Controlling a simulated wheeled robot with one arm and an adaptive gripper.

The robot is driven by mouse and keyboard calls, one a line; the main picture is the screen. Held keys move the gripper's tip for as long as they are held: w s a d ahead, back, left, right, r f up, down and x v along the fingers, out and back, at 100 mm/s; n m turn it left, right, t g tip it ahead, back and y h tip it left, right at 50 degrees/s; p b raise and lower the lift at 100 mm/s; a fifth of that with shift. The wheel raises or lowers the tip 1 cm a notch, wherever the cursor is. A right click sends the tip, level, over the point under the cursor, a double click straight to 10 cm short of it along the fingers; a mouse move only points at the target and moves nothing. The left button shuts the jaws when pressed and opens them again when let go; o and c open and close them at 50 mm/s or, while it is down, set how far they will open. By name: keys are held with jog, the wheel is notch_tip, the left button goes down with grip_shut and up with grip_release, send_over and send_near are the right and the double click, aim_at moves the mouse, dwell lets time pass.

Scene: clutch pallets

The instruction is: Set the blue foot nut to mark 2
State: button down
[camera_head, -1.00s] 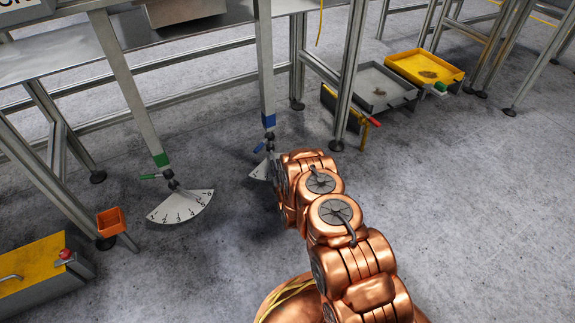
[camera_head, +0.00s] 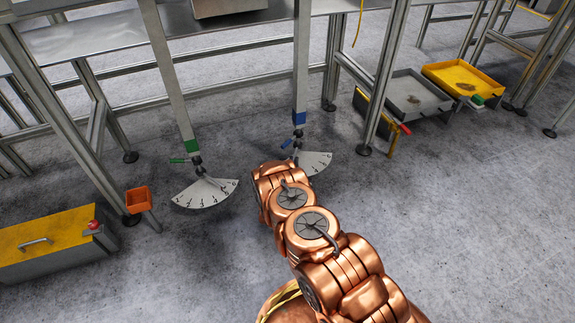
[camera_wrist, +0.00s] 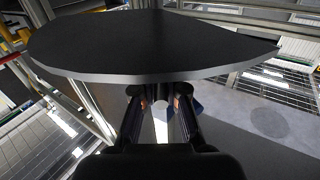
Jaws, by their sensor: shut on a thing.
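The blue-banded foot (camera_head: 298,119) is at the lower end of a metal post. Its short blue lever (camera_head: 288,143) points to the lower left. A pale fan-shaped dial (camera_head: 318,162) lies below it, partly hidden by my arm; its numbers are too small to read surely. In the head view my arm hides my gripper. In the wrist view my gripper (camera_wrist: 161,102) is shut around a small part beneath the dark plate (camera_wrist: 150,45), with a bit of blue (camera_wrist: 197,107) beside the right finger. The mark that the lever stands at cannot be told.
A green-banded foot (camera_head: 190,146) with its own dial (camera_head: 205,193) stands to the left. An orange bin (camera_head: 139,199) and a yellow-topped box (camera_head: 45,229) are further left. Grey (camera_head: 418,95) and yellow (camera_head: 463,78) trays are at the right. Floor at right front is clear.

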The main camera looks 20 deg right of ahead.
jog(key=shift+w+d, duration=0.1)
dwell(0.3)
jog(key=c, duration=1.2)
grip_release()
jog(key=v, duration=1.2)
jog(key=shift+a, duration=0.2)
